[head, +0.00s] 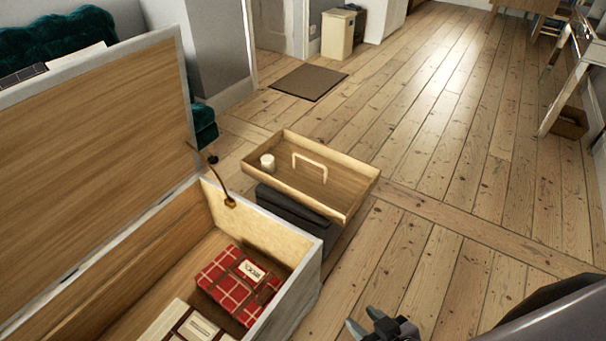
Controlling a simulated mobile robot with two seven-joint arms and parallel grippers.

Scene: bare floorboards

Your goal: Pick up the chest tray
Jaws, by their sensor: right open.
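The chest tray (345,205) is a shallow wooden tray with a pale arched handle (310,161) across its middle. It rests on a dark grey block-like stool (290,207) just beyond the open chest. A small white candle-like cylinder (267,163) stands in its left part. My right gripper (372,322) is at the bottom edge, open and empty, well below and apart from the tray in the picture; part of it is cut off by the frame. My left gripper is not in view.
The open wooden chest (311,262) fills the lower left, its lid (100,110) raised. Inside lie a red plaid box (228,280) and a white-and-brown item (172,322). Bare floorboards (450,215) lie clear to the right. A brown mat (309,82) lies behind.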

